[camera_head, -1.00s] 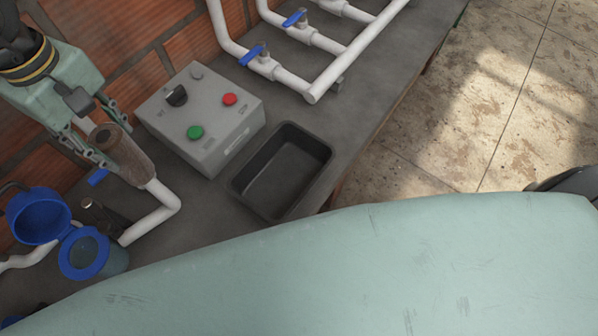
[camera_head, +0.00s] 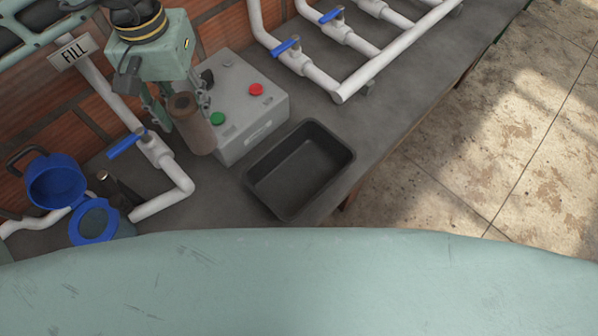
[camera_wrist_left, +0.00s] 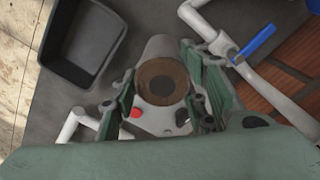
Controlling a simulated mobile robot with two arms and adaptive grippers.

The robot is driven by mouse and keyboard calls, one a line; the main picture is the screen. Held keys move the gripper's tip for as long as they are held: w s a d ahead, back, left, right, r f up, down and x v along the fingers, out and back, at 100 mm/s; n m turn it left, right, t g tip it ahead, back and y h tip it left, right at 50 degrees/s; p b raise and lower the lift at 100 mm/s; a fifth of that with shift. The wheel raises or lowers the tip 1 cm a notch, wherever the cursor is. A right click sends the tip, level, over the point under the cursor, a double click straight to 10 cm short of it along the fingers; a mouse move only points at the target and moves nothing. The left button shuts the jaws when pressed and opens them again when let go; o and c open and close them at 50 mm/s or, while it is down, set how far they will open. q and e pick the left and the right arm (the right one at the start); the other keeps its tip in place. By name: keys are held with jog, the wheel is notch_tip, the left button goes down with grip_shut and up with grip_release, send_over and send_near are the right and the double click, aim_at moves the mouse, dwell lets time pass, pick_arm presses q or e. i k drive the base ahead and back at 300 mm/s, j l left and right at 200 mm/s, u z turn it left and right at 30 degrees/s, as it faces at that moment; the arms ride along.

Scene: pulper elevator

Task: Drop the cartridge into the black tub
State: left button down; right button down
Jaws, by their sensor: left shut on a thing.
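The cartridge (camera_head: 193,124) is a brownish-grey cylinder with a dark hole in its top end. My left gripper (camera_head: 184,108) is shut on it and holds it close to upright, in front of the grey control box. The left wrist view shows the cartridge (camera_wrist_left: 161,82) end-on between the green fingers (camera_wrist_left: 160,100). The black tub (camera_head: 300,168) is an empty rectangular tray on the bench, to the right of the cartridge and apart from it. It also shows at the upper left of the left wrist view (camera_wrist_left: 84,40). My right gripper is not in view.
A grey control box (camera_head: 240,105) with green and red buttons stands behind the tub. White pipes with blue valve handles (camera_head: 285,47) run along the back.

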aim_at(293, 177)
jog(key=k+j+z, duration=0.1)
jog(key=z, duration=0.35)
jog(key=k+z, duration=0.15)
jog(key=z, duration=0.3)
jog(key=k+z, duration=0.15)
jog(key=z, duration=0.3)
jog(key=k+l, duration=0.1)
jog(key=k, duration=0.25)
